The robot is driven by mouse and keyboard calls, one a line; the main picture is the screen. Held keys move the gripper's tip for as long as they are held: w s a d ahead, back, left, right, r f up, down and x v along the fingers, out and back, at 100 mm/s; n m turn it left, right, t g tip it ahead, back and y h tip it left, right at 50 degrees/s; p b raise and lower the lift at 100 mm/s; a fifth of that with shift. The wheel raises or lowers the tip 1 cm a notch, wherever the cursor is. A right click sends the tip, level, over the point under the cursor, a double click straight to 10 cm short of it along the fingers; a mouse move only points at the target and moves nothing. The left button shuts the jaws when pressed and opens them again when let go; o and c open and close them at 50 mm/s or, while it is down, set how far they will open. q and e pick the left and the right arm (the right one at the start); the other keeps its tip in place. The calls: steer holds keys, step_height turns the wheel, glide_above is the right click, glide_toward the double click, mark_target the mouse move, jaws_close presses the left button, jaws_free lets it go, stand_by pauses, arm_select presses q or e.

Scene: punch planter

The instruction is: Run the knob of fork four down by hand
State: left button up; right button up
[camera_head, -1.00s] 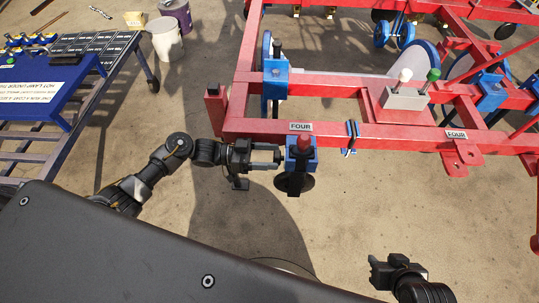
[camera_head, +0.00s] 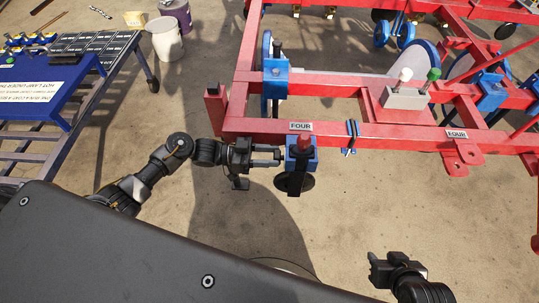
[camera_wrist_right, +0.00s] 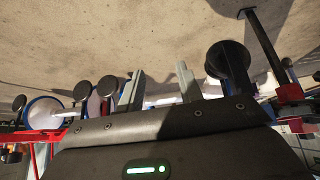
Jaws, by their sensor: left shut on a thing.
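Fork four is a blue clamp block (camera_head: 293,160) on the front red beam, beside a label reading FOUR (camera_head: 300,126). My right gripper (camera_head: 374,263) is apart from the frame at lower right. The right wrist view shows its fingers (camera_wrist_right: 159,88) spread and empty.
The red planter frame (camera_head: 390,140) spans the upper right, with a second FOUR label (camera_head: 456,134). A grey box (camera_head: 404,98) carries white and green knobs. A blue-topped bench (camera_head: 45,85) stands left. Bare ground lies between my grippers.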

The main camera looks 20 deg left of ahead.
arm_select(q)
steer(key=shift+s+m+b, duration=0.15)
steer(key=shift+m+b, duration=0.85)
steer(key=shift+m, duration=1.9)
arm_select(e)
steer(key=w+a+r+n+t+y, duration=0.1)
steer(key=w+a+r+t+y, duration=0.1)
steer(key=w+a+r+t, duration=0.3)
steer(key=shift+w+a+y, duration=0.2)
steer(key=shift+w+y, duration=0.2)
arm_select(q)
steer(key=o, duration=1)
steer(key=shift+v, duration=5.4)
arm_select(e)
steer(key=shift+d+f, duration=0.1)
